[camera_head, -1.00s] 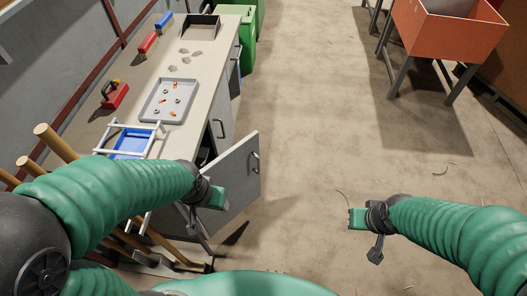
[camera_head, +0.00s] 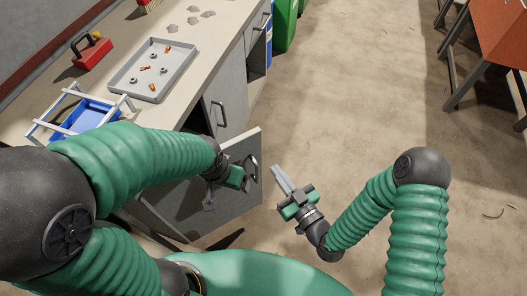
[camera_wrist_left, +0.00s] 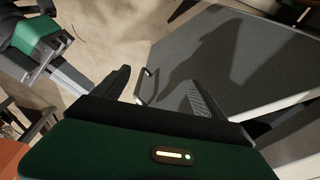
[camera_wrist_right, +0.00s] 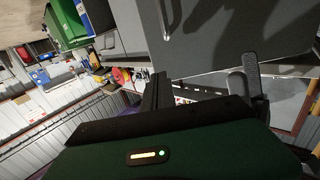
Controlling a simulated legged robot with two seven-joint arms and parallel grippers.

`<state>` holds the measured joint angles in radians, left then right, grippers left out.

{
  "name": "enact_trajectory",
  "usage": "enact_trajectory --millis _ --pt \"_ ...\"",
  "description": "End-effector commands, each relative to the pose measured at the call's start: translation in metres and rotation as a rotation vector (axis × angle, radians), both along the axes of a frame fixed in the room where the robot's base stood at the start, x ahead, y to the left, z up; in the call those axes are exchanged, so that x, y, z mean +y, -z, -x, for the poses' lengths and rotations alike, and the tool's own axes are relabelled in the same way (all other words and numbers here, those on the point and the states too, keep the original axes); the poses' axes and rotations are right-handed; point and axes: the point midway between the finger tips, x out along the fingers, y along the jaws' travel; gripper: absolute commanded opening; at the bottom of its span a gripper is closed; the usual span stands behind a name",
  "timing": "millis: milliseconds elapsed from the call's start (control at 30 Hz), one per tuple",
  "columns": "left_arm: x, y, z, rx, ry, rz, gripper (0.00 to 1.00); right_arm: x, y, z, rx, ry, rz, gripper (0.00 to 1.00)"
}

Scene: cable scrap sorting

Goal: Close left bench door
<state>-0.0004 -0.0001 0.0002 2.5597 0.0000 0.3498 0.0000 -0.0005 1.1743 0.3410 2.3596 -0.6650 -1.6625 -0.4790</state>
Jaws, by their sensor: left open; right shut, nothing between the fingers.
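The left bench door (camera_head: 235,205) is a grey panel that stands swung out from the bench near its front end. Its handle (camera_head: 254,170) is on the outer edge side. My left gripper (camera_head: 248,174) is open at the handle. In the left wrist view, the handle (camera_wrist_left: 147,86) shows between the spread fingers, beside the left one; I cannot tell if they touch. My right gripper (camera_head: 282,180) is shut and empty, just right of the door's free edge. The door panel (camera_wrist_right: 235,30) also fills the upper right wrist view.
Another bench door (camera_head: 222,105) has a handle.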

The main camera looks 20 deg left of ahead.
Motion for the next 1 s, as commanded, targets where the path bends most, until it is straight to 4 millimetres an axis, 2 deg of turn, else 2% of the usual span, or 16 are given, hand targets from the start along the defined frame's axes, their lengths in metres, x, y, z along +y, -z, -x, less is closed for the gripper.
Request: enact_trajectory --millis 200,400,567,1000 --pt "0.0 0.009 0.0 0.001 -0.001 0.0 0.82 0.033 0.002 -0.034 0.0 -0.001 -0.006 0.0" --pt "0.0 0.015 0.0 0.001 0.0 0.0 0.82 0.056 0.002 -0.057 0.002 0.0 -0.007 0.0" --pt "0.0 0.016 0.0 0.001 0.0 0.0 0.82 0.066 0.001 -0.064 0.004 0.0 -0.005 0.0" --pt "0.0 0.018 0.0 0.001 -0.001 0.0 0.82 0.068 0.002 -0.067 0.002 -0.01 -0.005 0.0"
